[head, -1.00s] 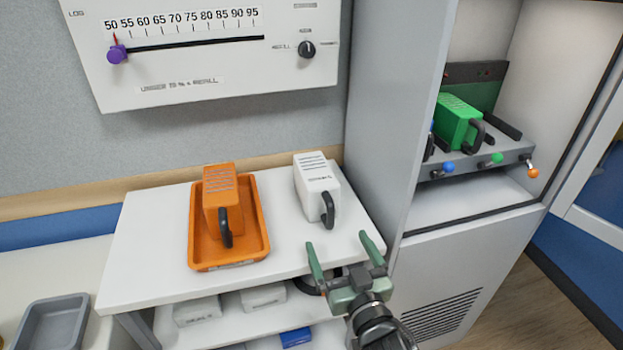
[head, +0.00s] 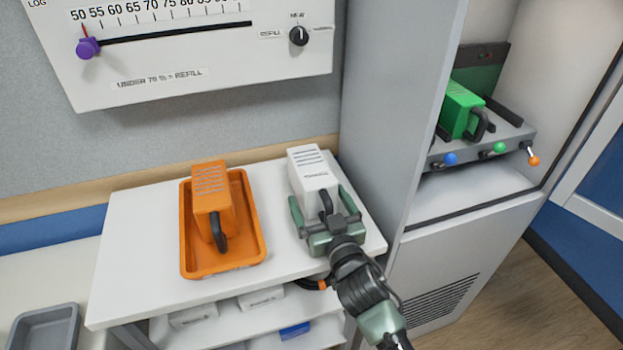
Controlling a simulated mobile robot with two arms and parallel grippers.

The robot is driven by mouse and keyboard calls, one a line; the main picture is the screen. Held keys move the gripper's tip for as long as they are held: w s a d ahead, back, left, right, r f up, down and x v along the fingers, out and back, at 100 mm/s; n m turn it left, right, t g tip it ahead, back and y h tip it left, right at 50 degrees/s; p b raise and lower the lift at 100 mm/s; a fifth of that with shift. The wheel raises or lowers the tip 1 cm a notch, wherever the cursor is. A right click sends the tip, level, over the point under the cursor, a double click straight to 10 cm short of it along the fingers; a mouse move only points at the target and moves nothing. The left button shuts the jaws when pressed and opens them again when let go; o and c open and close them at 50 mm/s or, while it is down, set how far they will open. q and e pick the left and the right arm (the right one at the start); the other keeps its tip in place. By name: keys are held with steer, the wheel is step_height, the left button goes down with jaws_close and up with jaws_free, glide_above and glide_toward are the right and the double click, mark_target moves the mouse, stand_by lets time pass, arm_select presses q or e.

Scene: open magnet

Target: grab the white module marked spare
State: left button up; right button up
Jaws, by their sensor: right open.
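The white module (head: 309,165) stands on the right part of the white table, with dark vents on its top and a black handle (head: 326,203) on its front. Small dark lettering on it is too blurred to read. My right gripper (head: 318,197) is open at the module's front, its green fingers on either side of the handle and lower body. I cannot tell whether the fingers touch it. The gripper hides part of the module's lower front. My left gripper is not in view.
An orange module (head: 212,195) stands in an orange tray (head: 254,235) to the left on the white table (head: 135,225). A grey cabinet (head: 385,120) rises close on the right, with a green module (head: 460,108) inside. A gauge panel (head: 200,60) hangs behind. A grey bin (head: 45,330) is lower left.

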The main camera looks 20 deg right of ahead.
steer(key=shift+w, duration=0.25)
steer(key=c, duration=1.8)
steer(key=shift+r, duration=0.15)
steer(key=shift+c, duration=1.1)
steer(key=shift+r, duration=0.1)
